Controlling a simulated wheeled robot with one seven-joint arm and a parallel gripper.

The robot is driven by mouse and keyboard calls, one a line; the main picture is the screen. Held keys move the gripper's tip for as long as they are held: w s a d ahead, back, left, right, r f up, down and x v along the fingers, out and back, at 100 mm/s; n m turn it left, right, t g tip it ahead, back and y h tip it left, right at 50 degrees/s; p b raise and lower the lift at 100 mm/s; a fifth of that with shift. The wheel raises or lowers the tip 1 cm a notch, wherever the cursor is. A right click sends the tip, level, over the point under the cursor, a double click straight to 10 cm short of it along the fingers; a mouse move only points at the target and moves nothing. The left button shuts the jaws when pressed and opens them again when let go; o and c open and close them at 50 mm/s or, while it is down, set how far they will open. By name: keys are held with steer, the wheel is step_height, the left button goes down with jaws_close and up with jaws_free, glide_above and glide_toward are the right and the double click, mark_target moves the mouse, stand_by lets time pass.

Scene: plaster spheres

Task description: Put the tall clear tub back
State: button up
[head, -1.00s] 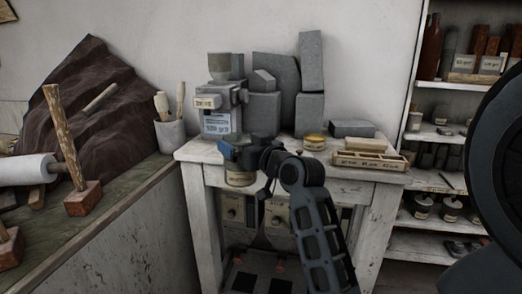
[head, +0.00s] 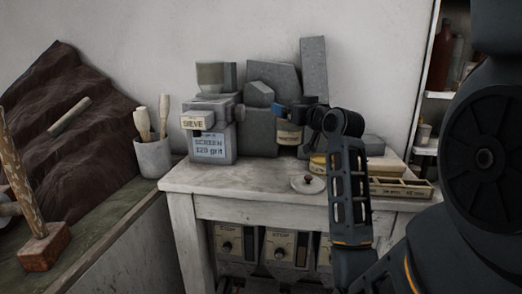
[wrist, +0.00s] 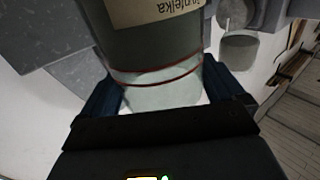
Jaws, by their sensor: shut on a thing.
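My gripper (head: 290,108) is shut on a tub with a cream label (head: 289,131) and holds it in front of the grey blocks, above the table top. In the wrist view the tub (wrist: 165,94) sits between my blue fingers (wrist: 165,100). It looks clear, with grey-green contents, thin red rings and a label that reads upside down. Its far end is cut off by the picture edge. A pale round lid with a brown knob (head: 308,185) lies on the white table (head: 240,181) below, in front of my arm.
A sieve box (head: 208,146) and grey blocks (head: 262,128) stand at the table's back. A yellow-rimmed tin (head: 317,163) and a divided wooden tray (head: 400,188) are to the right, partly behind my arm. The table's front left is clear. A tool pot (head: 152,157) stands left.

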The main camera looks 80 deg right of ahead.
steer(key=w+a+f+p, duration=0.1)
steer(key=w+a+f, duration=0.4)
steer(key=w+f, duration=0.2)
steer(key=shift+f+p, duration=0.35)
steer(key=shift+f, duration=0.75)
steer(key=shift+w, duration=0.1)
steer(key=shift+f, duration=0.15)
steer(key=o, duration=0.9)
